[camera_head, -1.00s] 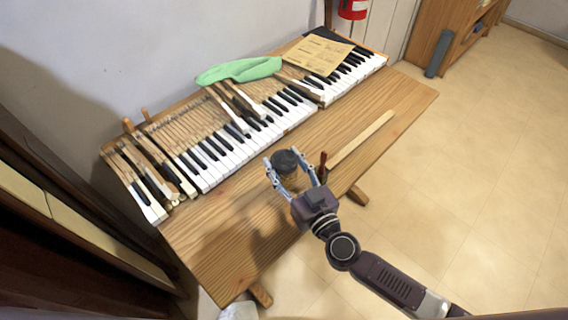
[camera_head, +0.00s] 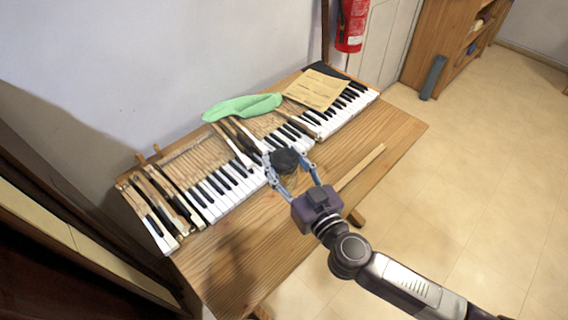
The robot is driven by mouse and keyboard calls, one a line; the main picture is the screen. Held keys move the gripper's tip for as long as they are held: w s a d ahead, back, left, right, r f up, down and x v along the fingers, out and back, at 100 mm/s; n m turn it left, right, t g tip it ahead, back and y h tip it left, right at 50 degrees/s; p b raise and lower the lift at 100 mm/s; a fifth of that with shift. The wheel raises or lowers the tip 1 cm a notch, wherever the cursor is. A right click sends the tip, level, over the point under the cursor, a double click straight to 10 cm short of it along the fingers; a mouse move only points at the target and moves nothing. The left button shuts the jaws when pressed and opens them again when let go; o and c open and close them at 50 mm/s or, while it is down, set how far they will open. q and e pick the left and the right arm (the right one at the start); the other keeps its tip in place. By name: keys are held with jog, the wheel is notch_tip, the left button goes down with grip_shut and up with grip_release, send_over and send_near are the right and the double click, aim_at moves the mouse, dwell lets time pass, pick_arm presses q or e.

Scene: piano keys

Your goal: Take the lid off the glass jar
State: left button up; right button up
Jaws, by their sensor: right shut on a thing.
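The dark round lid (camera_head: 285,160) is between the two fingers of my right gripper (camera_head: 286,164), which is shut on it. The lid appears in front of the piano keys, near the back edge of the open tabletop. The glass body of the jar cannot be made out clearly below the lid; the fingers and lid cover that spot, so I cannot tell whether it is still joined to the lid. My left gripper is not in view.
Piano keys (camera_head: 222,190) run along the back of the wooden table (camera_head: 235,262). A green cloth (camera_head: 240,107) and a paper sheet (camera_head: 317,90) lie on them. A pale wooden strip (camera_head: 361,167) lies right of the gripper. The front left tabletop is clear.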

jog(key=shift+r, duration=0.2)
jog(key=o, duration=0.9)
jog(key=c, duration=1.1)
jog(key=shift+o, duration=0.2)
jog(key=shift+f, duration=0.1)
jog(key=shift+s+d+f, duration=0.2)
jog(key=shift+d, duration=0.1)
jog(key=s+d+f+m+t+h+b, duration=0.1)
jog(key=s+d+m+h+b, duration=0.4)
jog(key=s+d, duration=1.1)
jog(key=d+t+h, duration=0.1)
jog(key=d+h, duration=0.1)
jog(key=h, duration=0.1)
jog(key=shift+d+m+b, duration=0.25)
jog(key=shift+m+b, duration=0.05)
jog(key=shift+b, duration=0.1)
